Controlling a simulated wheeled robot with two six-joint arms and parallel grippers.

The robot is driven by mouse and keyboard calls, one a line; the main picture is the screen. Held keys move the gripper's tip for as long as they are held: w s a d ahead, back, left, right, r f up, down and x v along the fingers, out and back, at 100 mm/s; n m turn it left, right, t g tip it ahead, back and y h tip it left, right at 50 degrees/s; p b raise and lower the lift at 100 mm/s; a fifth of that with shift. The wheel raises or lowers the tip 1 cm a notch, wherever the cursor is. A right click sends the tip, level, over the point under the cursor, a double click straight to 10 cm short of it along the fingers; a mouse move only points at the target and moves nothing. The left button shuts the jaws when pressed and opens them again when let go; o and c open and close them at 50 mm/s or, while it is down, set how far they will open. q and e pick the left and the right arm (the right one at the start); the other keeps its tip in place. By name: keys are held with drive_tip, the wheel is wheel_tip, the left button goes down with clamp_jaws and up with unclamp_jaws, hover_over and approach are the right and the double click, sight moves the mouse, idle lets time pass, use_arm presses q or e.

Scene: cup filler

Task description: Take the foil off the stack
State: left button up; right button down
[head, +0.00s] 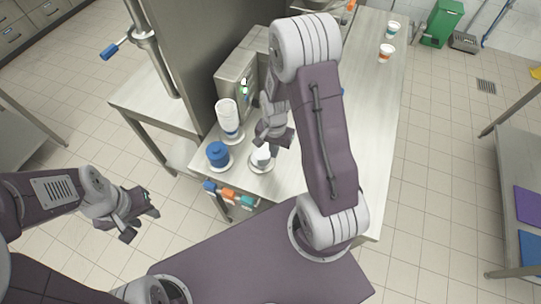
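A small white stack (262,156) stands on a round holder near the counter's front edge; I cannot make out whether it is the foil stack. My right gripper (274,138) hangs just above it, fingers pointing down and apart, and partly hides its top. I see nothing between those fingers. A blue stack (218,153) on a similar holder stands to its left, and a tall white stack (227,114) with a blue band stands behind. My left gripper (140,222) is open and empty, over the floor left of the counter.
A grey metal machine (236,84) stands behind the stacks. Two small cups (386,53) (393,30) stand at the counter's far right end. Blue, orange and teal pieces (228,195) line the front edge. The counter's right side (382,125) is clear. My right arm covers its middle.

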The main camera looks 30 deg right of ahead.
drive_tip(key=s+d+r, duration=0.6)
drive_tip(key=s, duration=0.2)
drive_tip(key=shift+s+b, duration=0.3)
drive_tip(key=shift+b, duration=0.1)
drive_tip(key=shift+w, duration=0.1)
